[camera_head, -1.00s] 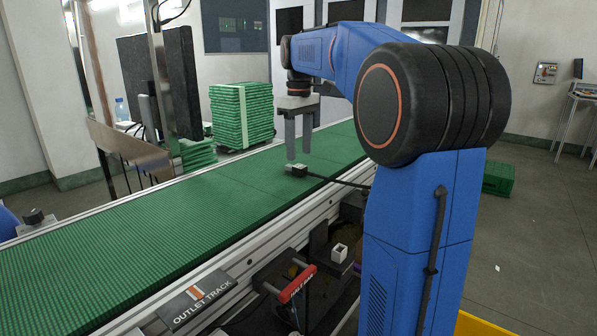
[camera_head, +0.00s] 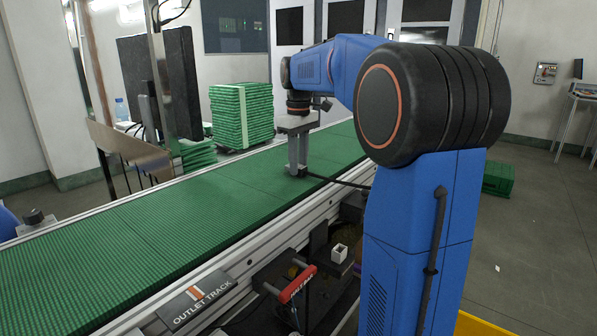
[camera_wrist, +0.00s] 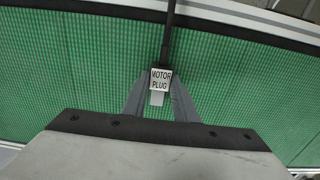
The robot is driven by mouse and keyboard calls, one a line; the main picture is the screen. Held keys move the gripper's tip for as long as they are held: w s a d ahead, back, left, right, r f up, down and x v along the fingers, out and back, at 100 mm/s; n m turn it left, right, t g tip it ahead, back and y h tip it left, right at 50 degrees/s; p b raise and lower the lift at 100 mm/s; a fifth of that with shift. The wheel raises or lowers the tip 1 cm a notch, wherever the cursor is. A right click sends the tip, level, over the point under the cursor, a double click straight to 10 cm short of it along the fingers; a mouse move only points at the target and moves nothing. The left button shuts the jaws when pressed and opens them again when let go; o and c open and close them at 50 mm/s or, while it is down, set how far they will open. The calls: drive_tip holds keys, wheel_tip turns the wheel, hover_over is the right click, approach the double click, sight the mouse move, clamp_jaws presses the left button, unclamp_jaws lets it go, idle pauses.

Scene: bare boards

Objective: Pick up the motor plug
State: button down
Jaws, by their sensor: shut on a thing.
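The motor plug (camera_wrist: 160,80) is a small pale block with a black "MOTOR PLUG" label and a dark cable running from its far side. In the wrist view it sits between the tips of my gripper (camera_wrist: 160,98), which is shut on it. In the head view my gripper (camera_head: 298,170) points straight down at the green belt (camera_head: 150,230), with its fingertips at belt level. There the plug is mostly hidden by the fingers. Its black cable (camera_head: 335,181) runs right toward the belt's near edge.
A stack of green trays (camera_head: 241,115) stands behind the belt. A metal guard plate (camera_head: 128,143) and post stand at the belt's far left. An outlet track sign (camera_head: 197,299) and a red handle (camera_head: 297,284) are along the near side. The belt left of my gripper is clear.

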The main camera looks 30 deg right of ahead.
wheel_tip(320, 180, up, 9)
drive_tip(key=shift+f, duration=0.2)
drive_tip(key=shift+r, duration=0.75)
